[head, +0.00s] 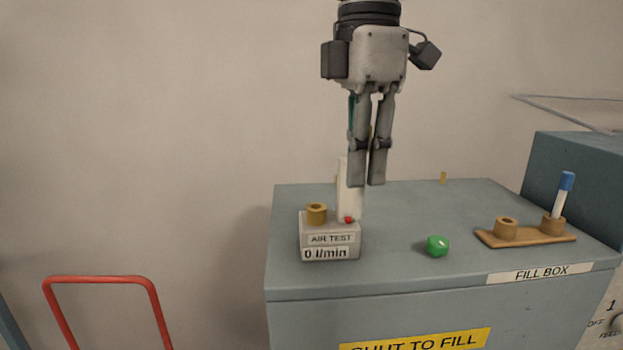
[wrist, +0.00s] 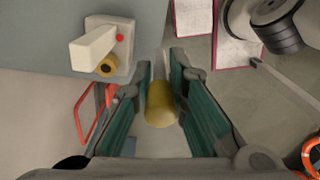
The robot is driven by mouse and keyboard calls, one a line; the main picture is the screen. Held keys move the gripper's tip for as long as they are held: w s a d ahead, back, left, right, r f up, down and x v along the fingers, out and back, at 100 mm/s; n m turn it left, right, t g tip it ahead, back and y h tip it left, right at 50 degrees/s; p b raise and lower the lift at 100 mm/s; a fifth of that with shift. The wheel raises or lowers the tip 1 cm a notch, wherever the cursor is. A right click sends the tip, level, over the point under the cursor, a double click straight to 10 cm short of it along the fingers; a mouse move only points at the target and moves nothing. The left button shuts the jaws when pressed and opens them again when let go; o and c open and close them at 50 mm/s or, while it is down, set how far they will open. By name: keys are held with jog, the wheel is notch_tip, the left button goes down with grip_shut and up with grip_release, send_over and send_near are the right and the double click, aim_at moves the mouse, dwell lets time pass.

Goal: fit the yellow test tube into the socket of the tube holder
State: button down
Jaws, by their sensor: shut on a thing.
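My gripper (head: 367,185) hangs pointing down above the fill box, close to the air test unit. It is shut on the yellow test tube, whose yellow cap (wrist: 160,104) shows between the fingers in the wrist view. In the head view the fingers hide nearly all of the tube. The brown tube holder (head: 525,239) lies at the right of the box top. Its left socket (head: 506,228) looks empty. Its right socket (head: 552,225) holds an upright white tube with a blue cap (head: 567,181). The tube holder is not seen in the wrist view.
The air test unit (head: 330,245), with a brass port (head: 317,213) and a white post (head: 349,185), stands at the left of the fill box (head: 410,200). A red frame (head: 100,281) stands lower left.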

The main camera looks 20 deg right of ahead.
jog(key=w+f, duration=0.1)
jog(key=w, duration=0.1)
jog(key=w+a+f, duration=0.1)
jog(key=w, duration=0.2)
jog(key=w+a+f+p, duration=0.1)
jog(key=w, duration=0.2)
jog(key=shift+w+f, duration=0.2)
jog(key=shift+f, duration=0.1)
jog(key=shift+w+f, duration=0.1)
jog(key=shift+f, duration=0.25)
jog(key=shift+f, duration=0.2)
jog(key=c, duration=1.6)
grip_release()
notch_tip(320, 180, up, 12)
jog(key=shift+d+r+b, duration=0.1)
jog(key=shift+r+b, duration=0.1)
jog(key=shift+b, duration=0.4)
